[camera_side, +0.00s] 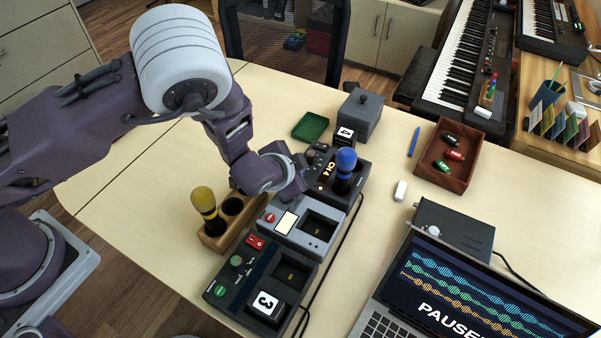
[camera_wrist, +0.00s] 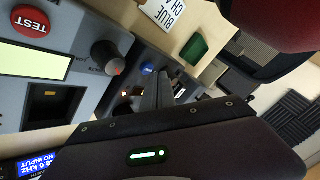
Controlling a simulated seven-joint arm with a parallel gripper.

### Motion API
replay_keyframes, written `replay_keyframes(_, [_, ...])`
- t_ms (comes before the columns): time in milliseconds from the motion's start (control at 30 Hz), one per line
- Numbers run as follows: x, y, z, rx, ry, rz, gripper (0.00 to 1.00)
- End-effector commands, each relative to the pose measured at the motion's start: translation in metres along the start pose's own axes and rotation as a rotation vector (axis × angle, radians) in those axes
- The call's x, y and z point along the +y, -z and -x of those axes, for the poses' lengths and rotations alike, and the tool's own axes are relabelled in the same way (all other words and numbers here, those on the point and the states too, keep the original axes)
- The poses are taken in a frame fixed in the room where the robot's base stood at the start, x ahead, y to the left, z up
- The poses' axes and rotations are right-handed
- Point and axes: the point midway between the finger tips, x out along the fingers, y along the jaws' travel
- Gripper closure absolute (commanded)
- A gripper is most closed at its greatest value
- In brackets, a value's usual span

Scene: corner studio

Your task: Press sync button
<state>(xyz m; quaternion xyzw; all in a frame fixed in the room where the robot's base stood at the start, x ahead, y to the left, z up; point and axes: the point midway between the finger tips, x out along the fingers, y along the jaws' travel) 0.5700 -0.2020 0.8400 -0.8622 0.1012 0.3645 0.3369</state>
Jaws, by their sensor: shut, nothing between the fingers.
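In the side view my gripper (camera_side: 292,183) reaches down over the back edge of a grey unit (camera_side: 270,238) with a lit screen, a red button (camera_side: 270,217) and a dark slot. Its fingertips are hard to make out there. In the wrist view my gripper (camera_wrist: 157,88) is shut and empty, its fingers pointing at a dark unit with a small blue button (camera_wrist: 147,69). I cannot tell whether they touch it. No label reading sync is legible. The red button reads TEST in the wrist view (camera_wrist: 30,22), beside a grey-black knob (camera_wrist: 107,55).
A dark unit (camera_side: 335,170) showing CH 4 carries a blue-topped microphone (camera_side: 345,162). A yellow microphone (camera_side: 205,203) stands in a wooden holder. A front unit (camera_side: 238,282) has green buttons and a block marked 3. A laptop (camera_side: 470,300) shows PAUSE. Free table lies far left.

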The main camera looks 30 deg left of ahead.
Motion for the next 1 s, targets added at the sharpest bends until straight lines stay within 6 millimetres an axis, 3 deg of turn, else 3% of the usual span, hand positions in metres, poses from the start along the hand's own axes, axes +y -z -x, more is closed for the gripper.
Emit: replay_keyframes(1000, [0.0046, -0.0047, -0.0064, 0.0, 0.0, 0.0, 1.0])
